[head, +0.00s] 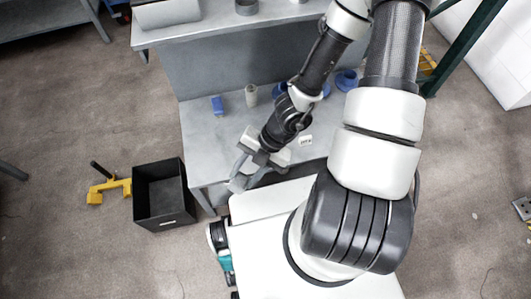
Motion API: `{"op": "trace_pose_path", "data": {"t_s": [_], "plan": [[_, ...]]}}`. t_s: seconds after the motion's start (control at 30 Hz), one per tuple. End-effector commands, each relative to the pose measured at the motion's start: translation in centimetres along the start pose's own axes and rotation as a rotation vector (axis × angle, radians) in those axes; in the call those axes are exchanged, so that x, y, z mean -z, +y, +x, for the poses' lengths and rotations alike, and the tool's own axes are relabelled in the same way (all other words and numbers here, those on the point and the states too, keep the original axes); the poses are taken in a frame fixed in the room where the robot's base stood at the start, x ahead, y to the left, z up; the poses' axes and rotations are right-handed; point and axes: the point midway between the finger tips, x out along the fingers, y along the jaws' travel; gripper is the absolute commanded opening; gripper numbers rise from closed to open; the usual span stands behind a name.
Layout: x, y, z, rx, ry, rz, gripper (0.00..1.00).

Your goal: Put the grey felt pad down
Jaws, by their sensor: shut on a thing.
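My gripper (243,170) hangs over the front left edge of the grey workbench, pointing down and to the left. It is shut on a small flat grey piece, the grey felt pad (238,184), at its fingertips. The pad is held at the bench's front edge, close to my white base. The fingers cover part of it, and I cannot tell how far it is above the bench top.
The grey workbench (205,145) has a clear left part. Behind are a blue block (217,105), a beige cup (251,95) and a blue dish (346,81). A small white label (305,140) lies right. A black crate (146,205) stands on the floor left.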

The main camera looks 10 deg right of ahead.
Motion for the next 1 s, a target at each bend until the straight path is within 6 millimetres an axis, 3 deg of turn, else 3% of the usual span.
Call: {"op": "trace_pose_path", "data": {"t_s": [0.03,0.3,0.63,0.8,1.0], "plan": [[-0.4,-1.2,1.3,0.04,-0.011,-0.03,0.17],[-2.1,-5.1,3.7,0.186,-0.072,-0.159,0.17],[-8.5,-11.8,7.4,0.427,-0.21,-0.457,0.17],[-11.2,-12.9,7.7,0.484,-0.254,-0.562,0.17],[-11.6,-12.9,7.3,0.494,-0.261,-0.583,0.17]]}}
